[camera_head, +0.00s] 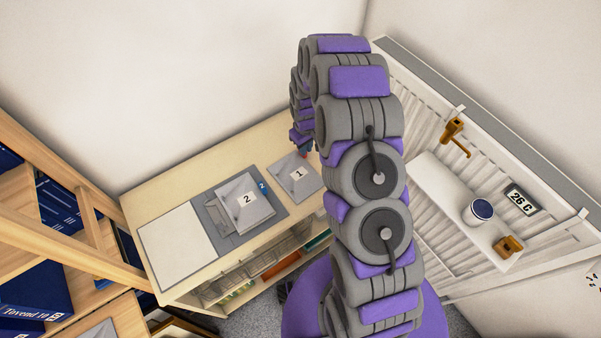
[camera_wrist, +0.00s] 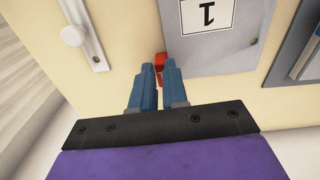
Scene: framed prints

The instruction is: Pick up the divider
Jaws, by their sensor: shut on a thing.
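A grey divider (camera_head: 297,180) with a white label "1" lies flat on the pale wooden cabinet top; in the wrist view its grey sheet (camera_wrist: 222,48) is at the upper right. A small red tab (camera_wrist: 160,61) sticks out at its edge. My gripper (camera_wrist: 159,76) has its blue fingers close together, shut on the red tab. In the head view my gripper (camera_head: 304,152) is at the divider's far edge, mostly hidden by my arm.
A white panel (camera_head: 178,248) lies at the left of the cabinet top (camera_head: 150,195). Wooden shelving (camera_head: 60,220) with blue binders stands at left. A radiator (camera_head: 420,110) on the right wall carries a white shelf (camera_head: 440,190) with a cup (camera_head: 477,212).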

